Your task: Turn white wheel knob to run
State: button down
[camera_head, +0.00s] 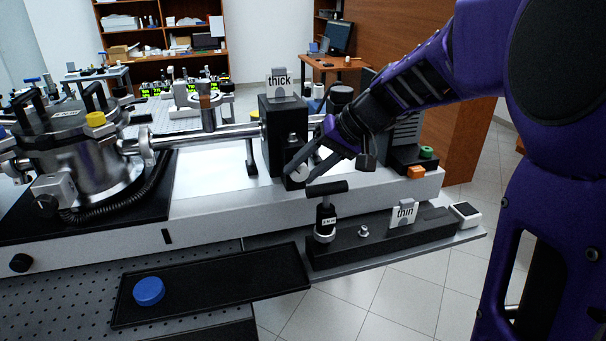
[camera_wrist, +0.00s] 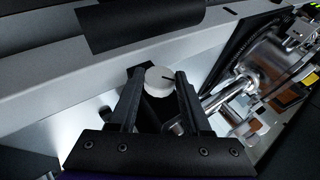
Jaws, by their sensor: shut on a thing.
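The white wheel knob (camera_wrist: 158,79) shows in the wrist view as a round white disc with a short dark mark at its right side. My gripper (camera_wrist: 160,74) has one finger on each side of it and is shut on it. In the head view my gripper (camera_head: 304,172) reaches in from the right, and the knob (camera_head: 296,171) shows pale at its fingertips, on the front of the black block marked "thick" (camera_head: 279,82). The knob is partly hidden there by a finger. I see no readable "run" label.
A black T-handled tool (camera_head: 326,214) stands in front, below my gripper, on a black rail with a "thin" sign (camera_head: 403,213). A metal chamber (camera_head: 85,150) stands at left. A black tray (camera_head: 210,288) holds a blue disc (camera_head: 148,291).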

jog(key=y, duration=0.2)
jog(key=m+y+b, duration=0.1)
jog(key=shift+w+d+f+g, duration=0.1)
jog(key=shift+d+f+g, duration=0.15)
jog(key=shift+g, duration=0.05)
jog(key=shift+f+m+y, duration=0.15)
jog(key=shift+m+y, duration=0.35)
jog(key=shift+y, duration=1.5)
jog(key=shift+c, duration=1.8)
grip_release()
jog(key=p+v, duration=0.1)
jog(key=v, duration=1.6)
jog(key=shift+w+d+f, duration=0.15)
jog(key=shift+d+f, duration=0.15)
